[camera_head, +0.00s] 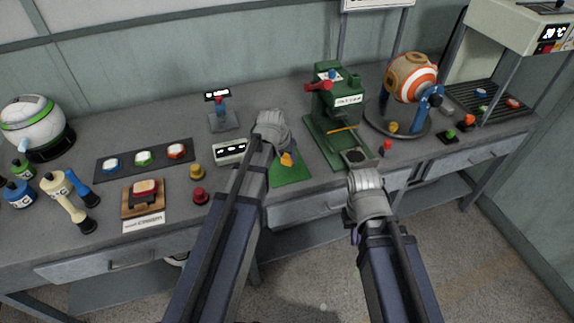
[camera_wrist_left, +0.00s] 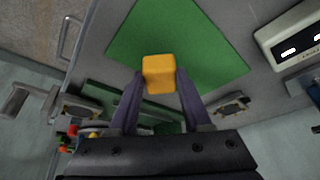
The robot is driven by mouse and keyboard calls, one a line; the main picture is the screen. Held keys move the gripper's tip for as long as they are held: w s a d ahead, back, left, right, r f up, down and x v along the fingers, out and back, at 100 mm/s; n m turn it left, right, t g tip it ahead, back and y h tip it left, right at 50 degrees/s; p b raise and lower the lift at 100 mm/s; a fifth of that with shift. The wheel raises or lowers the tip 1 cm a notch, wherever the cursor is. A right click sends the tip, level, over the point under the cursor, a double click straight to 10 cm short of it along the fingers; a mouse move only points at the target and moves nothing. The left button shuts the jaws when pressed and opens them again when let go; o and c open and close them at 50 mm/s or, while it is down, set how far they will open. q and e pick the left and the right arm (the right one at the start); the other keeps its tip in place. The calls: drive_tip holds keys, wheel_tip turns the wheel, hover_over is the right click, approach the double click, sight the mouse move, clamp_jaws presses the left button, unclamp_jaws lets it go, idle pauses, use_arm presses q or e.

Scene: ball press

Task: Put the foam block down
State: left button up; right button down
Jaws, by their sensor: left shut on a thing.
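The yellow foam block (camera_wrist_left: 159,73) is held between the two fingertips of my left gripper (camera_wrist_left: 160,88), which is shut on it. The block is over the green mat (camera_wrist_left: 185,38) in the left wrist view. I cannot tell whether it touches the mat. In the head view the block (camera_head: 287,159) shows as a small yellow patch at my left gripper (camera_head: 285,150), above the green mat (camera_head: 290,175). My right gripper (camera_head: 362,178) is at the table's front edge by the green press; its fingers are hidden by its own wrist.
The green press (camera_head: 325,110) stands right of the mat, with a small grey display box (camera_head: 231,151) left of it. Further right is a striped ball (camera_head: 412,77) on a round stand. Yellow and red knobs (camera_head: 196,172) stand left. The mat's front half is clear.

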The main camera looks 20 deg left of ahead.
sight(286, 159)
use_arm(q)
drive_tip(key=shift+f+b, duration=1.25)
drive_tip(key=shift+f, duration=0.35)
drive_tip(key=shift+f, duration=0.2)
drive_tip(key=o, duration=1.2)
drive_tip(key=shift+r, duration=0.2)
